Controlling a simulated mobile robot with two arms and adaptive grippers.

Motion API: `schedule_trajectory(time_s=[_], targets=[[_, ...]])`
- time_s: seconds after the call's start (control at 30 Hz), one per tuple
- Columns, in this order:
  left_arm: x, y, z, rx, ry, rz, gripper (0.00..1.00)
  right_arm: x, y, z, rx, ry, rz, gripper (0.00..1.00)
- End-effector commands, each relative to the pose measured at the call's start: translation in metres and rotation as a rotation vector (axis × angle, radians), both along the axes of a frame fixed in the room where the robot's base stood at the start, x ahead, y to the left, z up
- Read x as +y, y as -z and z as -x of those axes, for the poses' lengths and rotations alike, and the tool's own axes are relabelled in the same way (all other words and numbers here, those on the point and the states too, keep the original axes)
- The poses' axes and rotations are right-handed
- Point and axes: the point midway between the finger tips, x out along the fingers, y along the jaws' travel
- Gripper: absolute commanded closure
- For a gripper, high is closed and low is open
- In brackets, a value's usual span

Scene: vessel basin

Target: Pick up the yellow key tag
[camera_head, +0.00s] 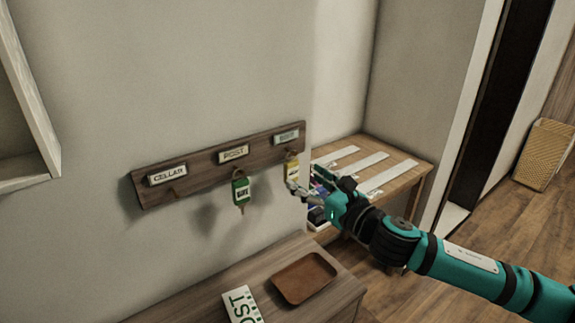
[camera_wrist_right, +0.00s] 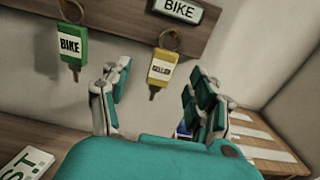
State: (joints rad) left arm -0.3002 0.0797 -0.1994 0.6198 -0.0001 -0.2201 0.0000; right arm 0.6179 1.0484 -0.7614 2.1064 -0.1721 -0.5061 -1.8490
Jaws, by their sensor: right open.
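The yellow key tag (camera_head: 291,168) hangs by a ring from the right end of the wooden key rack, under the label reading BIKE. In the right wrist view the yellow key tag (camera_wrist_right: 161,68) appears between and beyond my fingertips, with a small key below it; its print is too blurred to read surely. My right gripper (camera_head: 303,188) is at the tag's lower right in the head view. In the right wrist view my right gripper (camera_wrist_right: 158,88) is open, its fingers spread and nothing between them. My left gripper is out of view.
The wooden key rack (camera_head: 205,172) on the wall has labels CELLAR, POST and BIKE. A green key tag (camera_head: 241,190) marked BIKE hangs under POST.

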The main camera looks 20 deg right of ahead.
Motion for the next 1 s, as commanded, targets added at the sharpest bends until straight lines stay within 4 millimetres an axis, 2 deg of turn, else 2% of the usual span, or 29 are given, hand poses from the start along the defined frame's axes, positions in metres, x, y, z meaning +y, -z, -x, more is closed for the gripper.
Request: schedule_trajectory(time_s=[0.17, 0.43, 0.73, 0.77, 1.0], targets=[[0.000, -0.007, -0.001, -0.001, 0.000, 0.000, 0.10, 0.003, -0.001, -0.012, 0.000, 0.000, -0.001, 0.38], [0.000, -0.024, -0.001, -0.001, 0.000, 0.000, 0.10, 0.011, 0.002, -0.049, -0.001, 0.001, -0.001, 0.38], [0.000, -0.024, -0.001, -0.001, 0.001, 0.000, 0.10, 0.013, 0.005, -0.055, -0.001, 0.001, 0.002, 0.38], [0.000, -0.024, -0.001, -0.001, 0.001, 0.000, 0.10, 0.012, 0.005, -0.055, -0.001, 0.001, 0.002, 0.40], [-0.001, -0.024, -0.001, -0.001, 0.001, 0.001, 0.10, 0.012, 0.005, -0.055, -0.001, 0.002, 0.002, 0.71]])
